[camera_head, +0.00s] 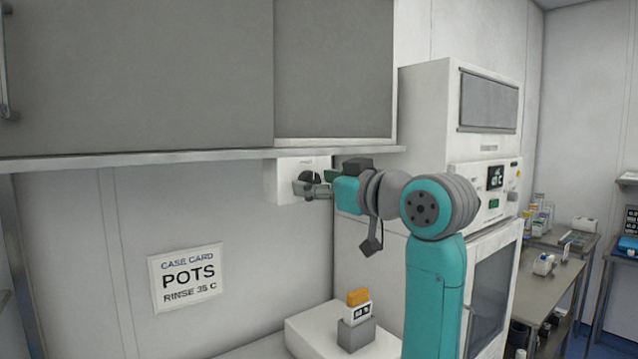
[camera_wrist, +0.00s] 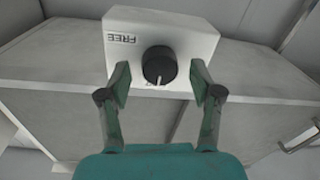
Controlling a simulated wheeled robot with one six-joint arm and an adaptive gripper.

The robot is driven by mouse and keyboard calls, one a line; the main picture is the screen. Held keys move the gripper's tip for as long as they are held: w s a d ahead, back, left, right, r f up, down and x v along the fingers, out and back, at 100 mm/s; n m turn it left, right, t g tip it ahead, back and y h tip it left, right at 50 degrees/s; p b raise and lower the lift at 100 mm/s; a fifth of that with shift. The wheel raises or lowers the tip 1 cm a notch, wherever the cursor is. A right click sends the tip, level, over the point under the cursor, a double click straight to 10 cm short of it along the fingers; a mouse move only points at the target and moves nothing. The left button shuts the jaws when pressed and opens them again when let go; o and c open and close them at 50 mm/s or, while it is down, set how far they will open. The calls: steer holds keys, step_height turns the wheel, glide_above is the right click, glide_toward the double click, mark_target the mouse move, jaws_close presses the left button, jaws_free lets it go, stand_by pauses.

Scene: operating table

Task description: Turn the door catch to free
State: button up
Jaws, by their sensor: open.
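The door catch is a white box with a round dark knob (camera_wrist: 160,65), seen in the wrist view. The word FREE is printed on the box face (camera_wrist: 125,37) and appears upside down there. A pale pointer mark shows on the knob's lower edge, away from FREE. In the head view the white box (camera_head: 272,181) hangs under the cabinet, with the knob largely hidden by my gripper (camera_head: 312,186). My gripper is open, and in the wrist view its two green fingertips (camera_wrist: 160,82) stand either side of the knob, apart from it.
The grey cabinet (camera_head: 140,75) and its lower ledge (camera_head: 130,163) are just above my gripper. A POTS card (camera_head: 187,277) is on the wall. Below, a small holder with an orange-topped item (camera_head: 357,312) stands on a white block. A white machine (camera_head: 428,95) is at right.

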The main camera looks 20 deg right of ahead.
steer(key=c, duration=1.2)
steer(key=shift+o, duration=0.2)
steer(key=shift+m, duration=0.3)
steer(key=m, duration=0.9)
steer(key=shift+f+t, duration=0.1)
steer(key=shift+t, duration=0.3)
steer(key=m, duration=0.4)
steer(key=shift+m+h, duration=0.3)
steer(key=shift+m, duration=2.2)
steer(key=shift+f, duration=0.1)
